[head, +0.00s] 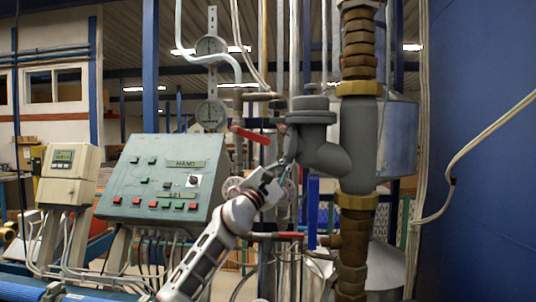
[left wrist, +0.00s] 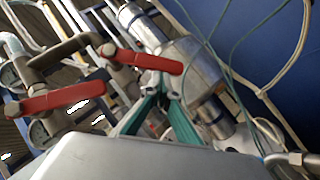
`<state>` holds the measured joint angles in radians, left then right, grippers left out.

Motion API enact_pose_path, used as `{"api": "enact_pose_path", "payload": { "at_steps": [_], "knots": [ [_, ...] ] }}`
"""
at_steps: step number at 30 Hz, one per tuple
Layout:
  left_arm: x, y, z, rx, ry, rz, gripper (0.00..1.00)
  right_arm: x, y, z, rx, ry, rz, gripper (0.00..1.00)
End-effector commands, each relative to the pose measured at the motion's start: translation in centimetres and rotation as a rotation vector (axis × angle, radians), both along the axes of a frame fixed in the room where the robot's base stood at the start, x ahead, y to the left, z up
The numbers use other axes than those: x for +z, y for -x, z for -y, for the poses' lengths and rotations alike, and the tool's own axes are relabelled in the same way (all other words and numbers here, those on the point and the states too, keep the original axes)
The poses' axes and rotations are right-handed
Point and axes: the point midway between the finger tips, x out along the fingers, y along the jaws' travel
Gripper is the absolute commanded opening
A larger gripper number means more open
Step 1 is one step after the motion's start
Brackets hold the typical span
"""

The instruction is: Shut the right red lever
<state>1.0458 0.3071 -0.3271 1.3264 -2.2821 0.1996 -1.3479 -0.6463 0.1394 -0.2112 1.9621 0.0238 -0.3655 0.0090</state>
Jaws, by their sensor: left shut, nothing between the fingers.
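Two red levers show in the left wrist view: a left one (left wrist: 62,99) and a right one (left wrist: 146,61), each on a grey pipe valve. The right lever slants across the picture just beyond my fingertips; I cannot tell if they touch. In the head view one red lever (head: 250,135) sticks out left of the grey valve body. My left gripper (head: 284,172) is beside the pipes, below and right of that lever. Its teal fingers (left wrist: 166,96) converge at the tips with nothing between them. My right gripper is not in view.
A green control box (head: 163,180) with buttons and a small meter (head: 69,176) stand to the left. A thick pipe (head: 357,135) rises close to the right of my left gripper. A lower red handle (head: 288,235) sits below it. A blue wall (head: 480,170) closes the right side.

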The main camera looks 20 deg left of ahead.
Motion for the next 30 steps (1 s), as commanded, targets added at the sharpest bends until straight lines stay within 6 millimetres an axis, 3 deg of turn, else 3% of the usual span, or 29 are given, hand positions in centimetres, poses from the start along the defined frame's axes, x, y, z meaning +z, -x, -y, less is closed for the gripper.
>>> {"api": "enact_pose_path", "payload": {
  "at_steps": [5, 15, 30],
  "knots": [
    [0.8, -0.3, 1.6, -0.004, 0.16, 0.045, 0.0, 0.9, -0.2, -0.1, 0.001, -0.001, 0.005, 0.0],
    [1.7, -0.9, 3.3, -0.001, 0.382, 0.111, 0.0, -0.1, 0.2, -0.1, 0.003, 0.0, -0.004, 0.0],
    [2.6, -1.0, 3.9, 0.001, 0.487, 0.144, 0.0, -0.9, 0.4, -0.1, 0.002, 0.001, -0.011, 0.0]
  ]
}}
